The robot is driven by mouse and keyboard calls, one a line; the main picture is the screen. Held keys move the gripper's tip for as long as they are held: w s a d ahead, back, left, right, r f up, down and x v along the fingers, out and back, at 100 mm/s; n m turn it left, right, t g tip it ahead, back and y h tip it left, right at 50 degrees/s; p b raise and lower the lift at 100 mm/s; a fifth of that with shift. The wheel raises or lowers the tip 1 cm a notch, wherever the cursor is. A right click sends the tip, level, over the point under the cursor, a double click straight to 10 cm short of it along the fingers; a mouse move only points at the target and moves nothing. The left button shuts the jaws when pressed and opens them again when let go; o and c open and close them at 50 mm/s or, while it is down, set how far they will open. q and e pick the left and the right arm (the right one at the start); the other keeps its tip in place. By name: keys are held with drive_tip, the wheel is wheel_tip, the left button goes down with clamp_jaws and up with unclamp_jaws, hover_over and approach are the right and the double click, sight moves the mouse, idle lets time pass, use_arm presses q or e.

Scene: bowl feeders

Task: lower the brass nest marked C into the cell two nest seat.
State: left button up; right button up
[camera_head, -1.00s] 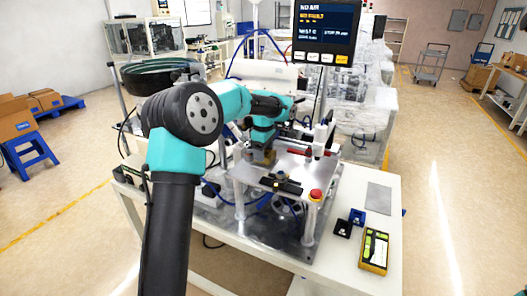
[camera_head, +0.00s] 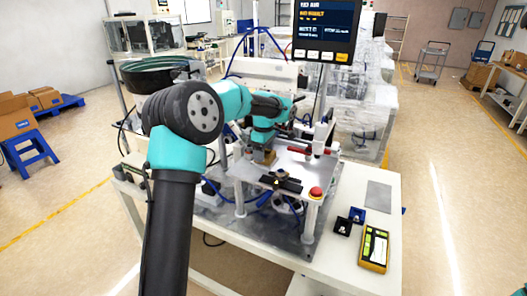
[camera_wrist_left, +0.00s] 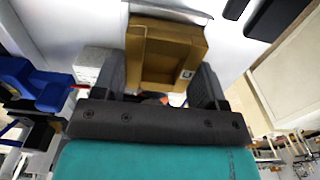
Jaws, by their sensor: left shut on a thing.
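My left gripper (camera_head: 264,152) is shut on a brass nest (camera_head: 266,158), just over the left rear part of a metal plate (camera_head: 318,170). In the left wrist view the brass nest (camera_wrist_left: 165,62) is a square, open-sided block between the two dark fingers of the gripper (camera_wrist_left: 163,88). A small pale mark shows on its lower right corner; its letter is too small to read. I cannot tell whether the nest touches the surface under it. The nest seat cannot be made out and may be hidden by the nest or the arm. My right gripper is out of view.
A black fixture (camera_head: 290,186) sits on the front of the plate, near a red button (camera_head: 316,193). A red-and-white upright device (camera_head: 319,140) stands behind. A yellow meter (camera_head: 374,248) and small blue and black blocks (camera_head: 357,215) lie at the table's right.

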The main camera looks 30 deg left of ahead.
use_arm(q)
drive_tip(key=shift+f, duration=0.45)
idle(0.4)
drive_tip(key=o, duration=1.3)
drive_tip(key=shift+c, duration=0.2)
drive_tip(key=shift+r, duration=0.55)
wheel_tip(320, 180, up, 16)
drive_tip(key=shift+r, duration=0.2)
drive_tip(key=shift+s, duration=0.1)
